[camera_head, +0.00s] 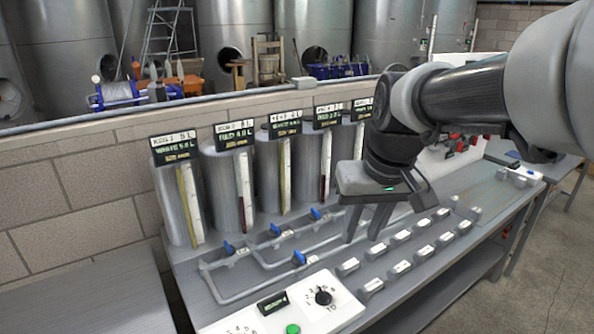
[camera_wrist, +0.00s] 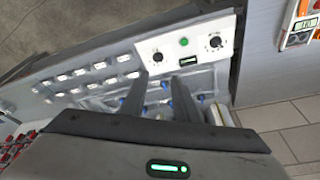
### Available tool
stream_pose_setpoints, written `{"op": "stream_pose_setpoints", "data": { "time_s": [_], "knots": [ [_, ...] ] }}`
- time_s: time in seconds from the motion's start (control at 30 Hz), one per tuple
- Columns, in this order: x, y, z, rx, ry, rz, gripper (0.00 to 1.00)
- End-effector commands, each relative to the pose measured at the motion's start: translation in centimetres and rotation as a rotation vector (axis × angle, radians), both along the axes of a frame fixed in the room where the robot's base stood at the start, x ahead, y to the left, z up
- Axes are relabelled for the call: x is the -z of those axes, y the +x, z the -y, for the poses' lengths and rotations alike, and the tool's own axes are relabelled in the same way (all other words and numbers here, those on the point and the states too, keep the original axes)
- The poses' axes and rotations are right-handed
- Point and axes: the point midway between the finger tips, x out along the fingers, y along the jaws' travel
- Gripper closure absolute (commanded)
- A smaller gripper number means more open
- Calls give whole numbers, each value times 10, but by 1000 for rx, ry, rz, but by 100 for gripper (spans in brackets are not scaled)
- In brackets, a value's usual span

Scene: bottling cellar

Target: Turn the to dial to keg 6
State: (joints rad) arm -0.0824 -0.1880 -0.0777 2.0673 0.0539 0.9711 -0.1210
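The to dial (camera_head: 323,297) is a black round knob on a white control panel (camera_head: 344,312) at the bench's near end in the head view, with numbers around it and "TO" below. Its pointer setting is too small to read. In the wrist view the to dial (camera_wrist: 157,57) appears as the left of two knobs on the panel. My gripper (camera_head: 361,241) hangs over the bench behind and right of the dial, fingers pointing down, apart and empty. In the wrist view my gripper (camera_wrist: 158,78) shows both fingers with a gap between them, clear of the dial.
A green button (camera_head: 293,329) and a small display (camera_head: 272,303) sit left of the dial. Blue-handled valves (camera_head: 299,258) on pipes stand behind it. Rows of labelled white blocks (camera_head: 401,268) lie to the right. Several grey kegs (camera_head: 226,185) with displays line the back.

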Motion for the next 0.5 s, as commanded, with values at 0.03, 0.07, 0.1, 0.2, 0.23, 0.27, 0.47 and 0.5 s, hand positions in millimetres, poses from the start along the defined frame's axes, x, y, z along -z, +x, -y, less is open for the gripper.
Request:
{"op": "stream_pose_setpoints", "data": {
  "time_s": [0.03,0.07,0.1,0.2,0.23,0.27,0.47,0.5],
  "knots": [
    [13,20,-2,-13,-4,-32,72],
    [19,31,-3,-21,-6,-48,72],
    [28,46,-5,-33,-8,-67,72],
    [54,81,-9,-60,-19,-116,72],
    [63,91,-11,-70,-24,-131,72],
    [73,101,-13,-80,-28,-145,72],
    [140,156,-23,-141,-61,-230,72],
    [152,163,-25,-150,-67,-243,72]
  ]
}}
